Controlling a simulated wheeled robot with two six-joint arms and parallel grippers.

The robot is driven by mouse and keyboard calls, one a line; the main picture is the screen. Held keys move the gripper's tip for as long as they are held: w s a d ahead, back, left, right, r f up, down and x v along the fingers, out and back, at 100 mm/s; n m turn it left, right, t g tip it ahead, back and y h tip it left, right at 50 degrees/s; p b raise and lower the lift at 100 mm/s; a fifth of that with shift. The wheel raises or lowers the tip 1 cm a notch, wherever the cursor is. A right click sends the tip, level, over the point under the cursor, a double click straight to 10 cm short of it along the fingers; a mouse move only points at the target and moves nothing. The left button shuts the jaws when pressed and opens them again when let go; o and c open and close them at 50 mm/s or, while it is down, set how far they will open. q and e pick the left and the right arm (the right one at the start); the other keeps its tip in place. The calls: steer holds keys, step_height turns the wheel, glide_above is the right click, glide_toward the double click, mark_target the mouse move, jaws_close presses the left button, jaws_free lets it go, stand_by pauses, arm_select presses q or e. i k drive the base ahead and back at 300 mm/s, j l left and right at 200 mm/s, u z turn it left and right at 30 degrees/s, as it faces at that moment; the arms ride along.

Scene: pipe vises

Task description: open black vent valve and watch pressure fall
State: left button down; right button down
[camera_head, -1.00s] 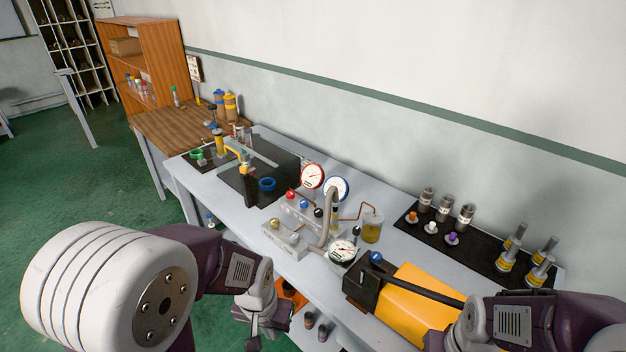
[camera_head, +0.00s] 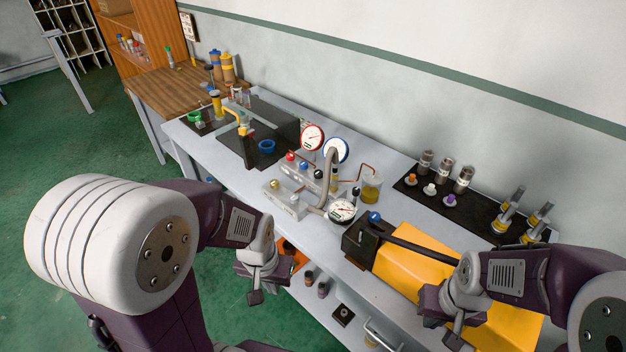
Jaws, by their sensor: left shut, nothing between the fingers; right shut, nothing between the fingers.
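A valve block (camera_head: 309,181) on the workbench carries a red knob (camera_head: 290,156), a blue knob (camera_head: 304,165) and a small black knob (camera_head: 319,174), which looks like the vent valve. Behind it stand a red-rimmed gauge (camera_head: 312,137) and a blue-rimmed gauge (camera_head: 336,150). A dark-rimmed gauge (camera_head: 342,211) sits in front. The needles are too small to read. My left gripper (camera_head: 255,297) is shut and empty, off the bench's front edge, well short of the knobs. My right gripper (camera_head: 454,340) is shut and empty in front of the yellow pump body.
A yellow pump (camera_head: 410,262) with a black lever (camera_head: 412,244) and blue knob fills the front right. A cup of yellow liquid (camera_head: 371,186) stands behind. A black mat (camera_head: 468,212) holds fittings.

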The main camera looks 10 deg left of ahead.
mark_target(318, 173)
steer(key=i+j, duration=0.1)
steer(key=j, duration=0.4)
steer(key=i+j+z, duration=0.15)
steer(key=j, duration=0.8)
steer(key=i+j+z, duration=0.15)
steer(key=i+j, duration=0.3)
steer(key=i+j+z, duration=0.15)
steer(key=i+j, duration=0.25)
steer(key=j, duration=0.15)
